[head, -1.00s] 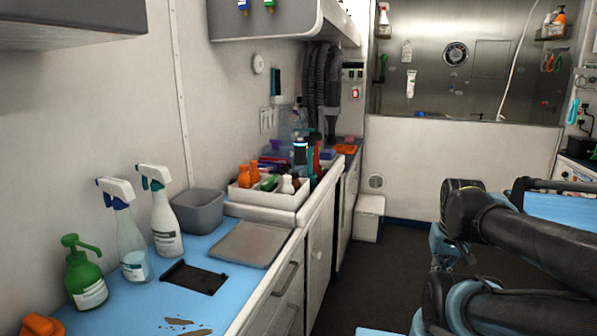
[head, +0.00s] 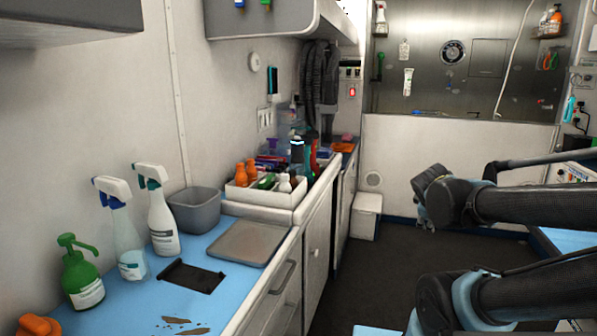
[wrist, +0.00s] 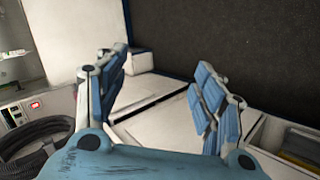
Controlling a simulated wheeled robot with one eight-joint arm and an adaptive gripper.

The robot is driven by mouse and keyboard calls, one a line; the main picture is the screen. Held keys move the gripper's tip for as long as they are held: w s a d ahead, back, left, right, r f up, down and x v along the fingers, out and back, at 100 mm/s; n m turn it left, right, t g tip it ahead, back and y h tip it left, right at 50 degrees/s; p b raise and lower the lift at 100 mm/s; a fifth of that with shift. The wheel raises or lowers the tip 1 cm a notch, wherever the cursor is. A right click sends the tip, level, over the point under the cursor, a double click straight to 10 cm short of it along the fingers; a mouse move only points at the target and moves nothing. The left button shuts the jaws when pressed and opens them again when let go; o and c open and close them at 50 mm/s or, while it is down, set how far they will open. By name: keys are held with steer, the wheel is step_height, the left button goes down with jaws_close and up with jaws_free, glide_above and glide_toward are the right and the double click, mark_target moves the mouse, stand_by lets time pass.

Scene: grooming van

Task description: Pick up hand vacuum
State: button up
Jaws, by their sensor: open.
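I cannot single out a hand vacuum with certainty in either current view. A dark upright device with a pale band (head: 297,150) stands among the items at the far end of the left counter in the head view; it is too small to identify. My gripper (wrist: 162,68) is open and empty in the wrist view, with its blue-padded fingers spread over white cabinet surfaces and the dark floor. In the head view my gripper (head: 428,212) is at the right, over the aisle, well apart from the counter items. It is partly hidden by my wrist.
The blue counter (head: 135,300) holds spray bottles (head: 158,215), a green pump bottle (head: 82,275), a grey bin (head: 195,210) and a grey tray (head: 248,240). A white caddy (head: 265,195) holds small bottles. Black hoses (head: 318,85) hang behind. The aisle floor (head: 385,270) is clear.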

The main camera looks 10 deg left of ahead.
steer(key=w+a+r+n+t+y, duration=0.1)
steer(key=w+a+r+n+t, duration=0.2)
steer(key=w+a+r+n, duration=0.3)
steer(key=n+t+y, duration=0.1)
steer(key=n+y, duration=1.3)
steer(key=n, duration=1.1)
glide_toward(301, 148)
steer(key=shift+x, duration=6.25)
steer(key=shift+f, duration=0.1)
steer(key=c, duration=1.2)
